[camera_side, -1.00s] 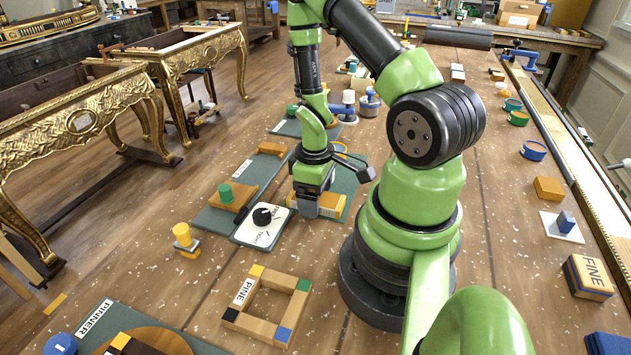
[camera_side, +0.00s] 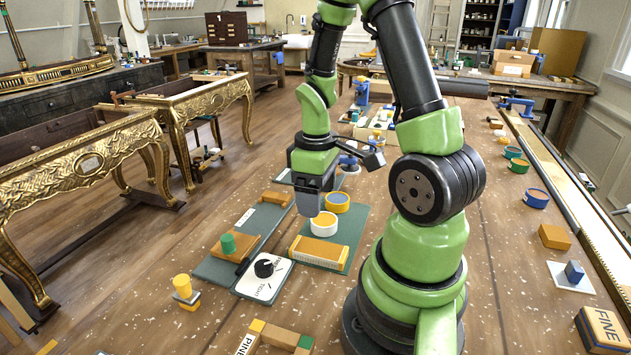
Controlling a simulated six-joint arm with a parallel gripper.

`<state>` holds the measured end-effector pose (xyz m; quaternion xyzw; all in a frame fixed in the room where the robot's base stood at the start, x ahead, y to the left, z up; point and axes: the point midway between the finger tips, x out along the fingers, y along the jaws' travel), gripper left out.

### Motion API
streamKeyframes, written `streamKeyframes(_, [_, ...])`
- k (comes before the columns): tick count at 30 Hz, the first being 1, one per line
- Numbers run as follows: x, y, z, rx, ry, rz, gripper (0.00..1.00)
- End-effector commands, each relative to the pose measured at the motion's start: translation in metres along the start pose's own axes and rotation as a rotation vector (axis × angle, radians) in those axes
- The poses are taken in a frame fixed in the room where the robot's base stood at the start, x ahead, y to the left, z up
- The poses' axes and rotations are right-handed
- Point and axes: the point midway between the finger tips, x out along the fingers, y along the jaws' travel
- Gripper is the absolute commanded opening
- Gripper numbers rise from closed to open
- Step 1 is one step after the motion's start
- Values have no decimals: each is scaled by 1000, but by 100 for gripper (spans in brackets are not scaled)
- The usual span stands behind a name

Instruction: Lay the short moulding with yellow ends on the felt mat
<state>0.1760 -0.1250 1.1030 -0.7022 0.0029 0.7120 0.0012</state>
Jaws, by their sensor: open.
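The short moulding (camera_side: 320,248) is a tan-orange block with yellow at its ends. It lies flat across the near part of the dark green felt mat (camera_side: 354,232); whether its left end reaches past the mat's edge I cannot tell. My gripper (camera_side: 316,212) points down above and behind the moulding, apart from it and empty. Its jaws are open, though the gap is hard to see from this side.
A white-sided ring with yellow inside (camera_side: 324,224) and a blue one (camera_side: 337,202) stand behind the moulding. Left are a board with a green knob (camera_side: 228,243) and a black-dial plate (camera_side: 264,269).

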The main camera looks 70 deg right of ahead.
Motion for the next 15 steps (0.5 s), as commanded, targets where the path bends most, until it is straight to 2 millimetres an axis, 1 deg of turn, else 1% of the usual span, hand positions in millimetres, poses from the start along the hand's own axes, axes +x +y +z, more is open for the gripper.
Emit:
streamKeyframes(2, [-13,-5,-5,13,30,15,78])
streamKeyframes(5, [-40,-19,-14,56,103,38,78])
streamKeyframes(8, [-77,-44,-20,119,212,41,78])
streamKeyframes(9, [-92,-55,-20,145,261,32,78])
streamKeyframes(11, [-112,-73,-18,184,331,7,78])
streamKeyframes(12, [-124,-85,-14,207,375,-17,78])
streamKeyframes(15, [-150,-112,-1,258,474,-93,78])
